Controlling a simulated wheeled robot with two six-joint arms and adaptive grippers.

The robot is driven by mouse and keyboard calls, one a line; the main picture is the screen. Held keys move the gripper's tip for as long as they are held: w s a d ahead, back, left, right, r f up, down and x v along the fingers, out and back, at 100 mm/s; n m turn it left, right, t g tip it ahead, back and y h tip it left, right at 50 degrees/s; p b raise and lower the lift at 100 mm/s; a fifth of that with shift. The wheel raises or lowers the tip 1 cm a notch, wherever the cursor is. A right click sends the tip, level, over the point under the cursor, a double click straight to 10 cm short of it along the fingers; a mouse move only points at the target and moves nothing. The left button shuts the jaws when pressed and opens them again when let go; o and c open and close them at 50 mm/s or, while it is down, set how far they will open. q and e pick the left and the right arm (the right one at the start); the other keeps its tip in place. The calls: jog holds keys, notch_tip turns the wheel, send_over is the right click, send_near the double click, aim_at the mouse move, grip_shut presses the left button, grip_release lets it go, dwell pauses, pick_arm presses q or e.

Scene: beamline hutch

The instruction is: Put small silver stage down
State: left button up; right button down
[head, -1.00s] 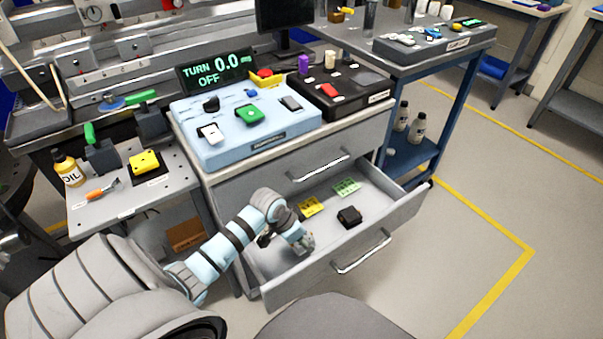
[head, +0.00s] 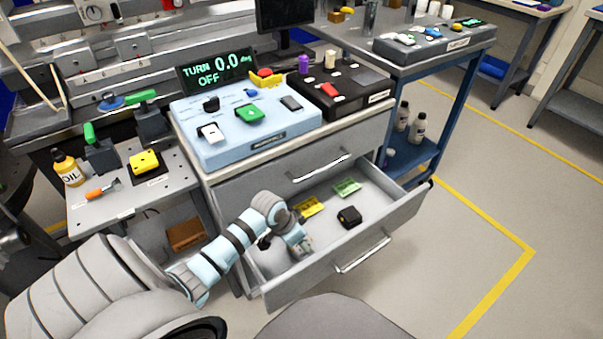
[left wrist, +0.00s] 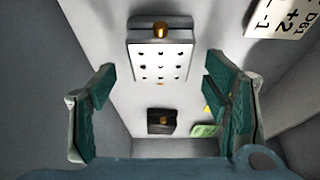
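The small silver stage (left wrist: 160,58), a pale plate with dark holes and a brass knob at one end, lies on the open drawer's (head: 380,248) floor in the left wrist view. My left gripper (left wrist: 158,85) is open above it. Its green-padded fingers are apart, with a gap on each side of the stage. In the head view my left gripper (head: 300,246) reaches down into the left part of the drawer, and the arm largely hides the stage there. My right gripper is not in view.
The drawer also holds a black block (head: 349,217), a yellow card (head: 309,206) and a green card (head: 346,188). A white printed label (left wrist: 284,20) shows at the wrist view's top right. Drawer walls stand close around my left gripper. Above is a light blue control box (head: 240,150).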

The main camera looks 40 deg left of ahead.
aim_at(297, 246)
pick_arm(q)
jog(key=shift+r, duration=0.1)
jog(key=p+v, duration=0.1)
jog(key=v, duration=0.1)
jog(key=p+v, duration=0.2)
jog(key=v, duration=0.1)
jog(key=shift+w+r, duration=0.25)
jog(key=shift+r, duration=0.25)
jog(key=p+v, duration=0.3)
jog(key=v, duration=0.4)
jog(key=shift+s+p, duration=0.2)
jog(key=shift+p, duration=0.15)
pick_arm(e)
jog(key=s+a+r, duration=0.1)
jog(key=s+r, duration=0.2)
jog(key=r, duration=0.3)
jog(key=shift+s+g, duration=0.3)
